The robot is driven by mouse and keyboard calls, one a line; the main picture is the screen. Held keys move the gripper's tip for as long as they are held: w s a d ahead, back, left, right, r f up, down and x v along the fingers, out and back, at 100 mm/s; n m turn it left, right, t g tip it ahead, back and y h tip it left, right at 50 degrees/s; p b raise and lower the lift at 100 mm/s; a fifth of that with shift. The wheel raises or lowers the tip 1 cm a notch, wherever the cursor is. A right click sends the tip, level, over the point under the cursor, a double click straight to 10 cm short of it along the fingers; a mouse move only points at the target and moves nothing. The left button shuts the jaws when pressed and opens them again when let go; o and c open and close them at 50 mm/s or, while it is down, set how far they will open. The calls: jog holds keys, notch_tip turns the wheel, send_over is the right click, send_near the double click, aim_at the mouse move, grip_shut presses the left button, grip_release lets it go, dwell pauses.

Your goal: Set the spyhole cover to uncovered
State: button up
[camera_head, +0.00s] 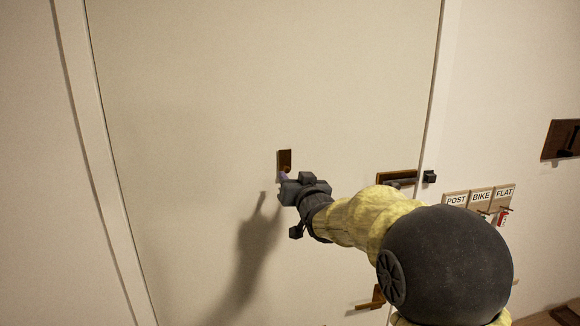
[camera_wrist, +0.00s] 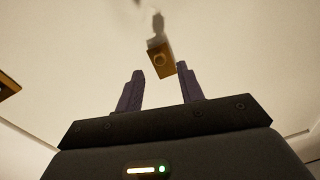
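The spyhole cover (camera_head: 285,158) is a small brown plate on the pale door, in the upper middle of the head view. In the wrist view, the brown spyhole plate (camera_wrist: 161,60) has a round form on its face and lies just beyond the fingertips, nearer the right one. My gripper (camera_wrist: 160,72) is open, its two dark purple fingers apart with nothing between them. In the head view my gripper (camera_head: 284,176) is at the lower end of the plate and hides part of it. I cannot tell whether a finger touches the plate, or whether the spyhole is covered.
A brown latch (camera_head: 398,178) sits at the door's right edge, with a lever handle (camera_head: 372,300) lower down. POST, BIKE and FLAT key labels (camera_head: 480,196) are on the wall to the right. A dark brown plate (camera_head: 562,140) is farther right. The door left of my gripper is clear.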

aim_at(288, 172)
jog(key=shift+p+x, duration=0.8)
jog(key=shift+x, duration=1.1)
jog(key=shift+w+d, duration=0.1)
jog(key=shift+d, duration=0.05)
grip_shut()
jog(key=shift+d, duration=0.35)
jog(key=shift+a, duration=0.45)
jog(key=shift+a+f, duration=0.1)
jog(key=shift+n+b, duration=0.3)
jog(key=shift+b, duration=0.1)
